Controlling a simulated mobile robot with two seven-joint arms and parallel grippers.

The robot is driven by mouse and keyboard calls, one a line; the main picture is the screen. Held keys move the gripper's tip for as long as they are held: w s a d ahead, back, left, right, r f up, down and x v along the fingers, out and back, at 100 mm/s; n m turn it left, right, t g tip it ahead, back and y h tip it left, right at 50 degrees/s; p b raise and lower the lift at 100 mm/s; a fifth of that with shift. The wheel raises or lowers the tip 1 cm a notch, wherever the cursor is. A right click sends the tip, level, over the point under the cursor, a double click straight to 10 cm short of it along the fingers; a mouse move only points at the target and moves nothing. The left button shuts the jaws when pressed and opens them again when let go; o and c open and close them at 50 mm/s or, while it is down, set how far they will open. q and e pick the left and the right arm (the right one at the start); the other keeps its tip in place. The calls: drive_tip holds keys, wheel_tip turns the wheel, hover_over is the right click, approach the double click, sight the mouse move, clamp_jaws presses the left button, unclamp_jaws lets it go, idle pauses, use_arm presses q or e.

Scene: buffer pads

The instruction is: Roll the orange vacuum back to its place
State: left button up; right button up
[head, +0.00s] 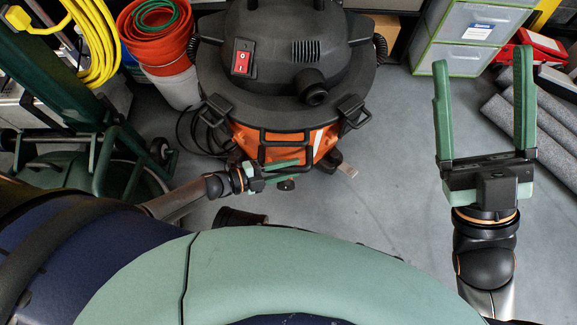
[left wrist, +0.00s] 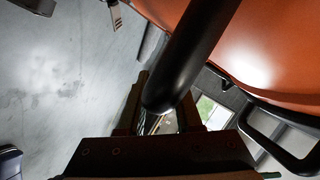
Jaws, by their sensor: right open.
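The orange vacuum (head: 283,143) stands upright on the floor at the centre of the head view, with a black top and a red switch. A black tubular handle frame runs across its front. My left gripper (head: 300,167) is at the lower part of this frame. In the left wrist view its dark fingers (left wrist: 160,112) stand close on both sides of the black handle tube (left wrist: 195,50), and it looks shut on it; the contact is partly hidden. The orange body (left wrist: 265,50) fills the upper right there. My right gripper (head: 484,105) is open and empty, right of the vacuum.
A green machine with a tank (head: 75,175) stands at the left. Drawers (head: 465,40) and grey rolls (head: 530,120) are at the right. Grey floor right of the vacuum is clear.

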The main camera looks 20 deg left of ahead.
use_arm(q)
clamp_jaws()
idle(1.0)
